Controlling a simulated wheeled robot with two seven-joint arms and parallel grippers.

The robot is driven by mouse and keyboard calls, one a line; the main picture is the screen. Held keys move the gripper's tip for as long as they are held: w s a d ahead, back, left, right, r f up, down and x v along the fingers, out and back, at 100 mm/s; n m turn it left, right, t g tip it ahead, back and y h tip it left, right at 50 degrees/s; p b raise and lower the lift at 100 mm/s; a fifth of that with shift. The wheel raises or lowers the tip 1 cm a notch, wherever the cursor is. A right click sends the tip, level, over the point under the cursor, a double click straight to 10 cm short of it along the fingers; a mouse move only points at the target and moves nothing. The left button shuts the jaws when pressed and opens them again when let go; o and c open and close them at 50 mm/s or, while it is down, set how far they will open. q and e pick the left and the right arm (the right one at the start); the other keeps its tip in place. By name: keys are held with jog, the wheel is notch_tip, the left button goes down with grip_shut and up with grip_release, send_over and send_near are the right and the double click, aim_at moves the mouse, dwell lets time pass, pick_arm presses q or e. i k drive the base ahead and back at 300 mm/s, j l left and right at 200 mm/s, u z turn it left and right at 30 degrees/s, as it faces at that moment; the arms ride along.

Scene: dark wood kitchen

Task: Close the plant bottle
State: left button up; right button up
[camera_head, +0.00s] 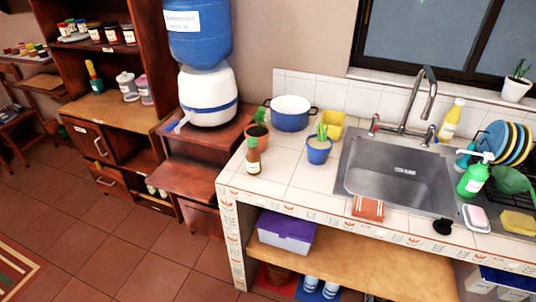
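A small brown bottle (253,160) with a pale label stands upright on the left end of the tiled counter (285,178). Its top looks greenish, and I cannot tell whether a cap is on it. A potted plant (258,135) stands just behind it, and a blue pot with a plant (319,151) stands to its right. I cannot tell for sure which thing is the plant bottle. Neither of my grippers is in view.
A steel sink (400,172) with a tall faucet fills the counter's middle. A green pump bottle (475,180), a yellow bottle (450,122) and a dish rack with plates (505,145) stand at right.

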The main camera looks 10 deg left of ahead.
aim_at(253, 155)
jog(key=j+z, duration=0.65)
jog(key=z, duration=0.15)
jog(key=j+z, duration=0.4)
jog(key=k+j+z, duration=0.1)
jog(key=j, duration=0.35)
jog(key=k+j+z, duration=0.1)
jog(key=k+j, duration=0.15)
jog(key=j, duration=0.2)
jog(key=k+j+z, duration=0.1)
jog(key=j, duration=0.35)
jog(key=k+j+z, duration=0.1)
jog(key=k+j, duration=0.45)
jog(key=j, duration=0.3)
jog(key=k+j, duration=0.2)
jog(key=j, duration=0.15)
jog(key=k+j, duration=0.15)
jog(key=j, duration=0.25)
jog(key=z, duration=0.05)
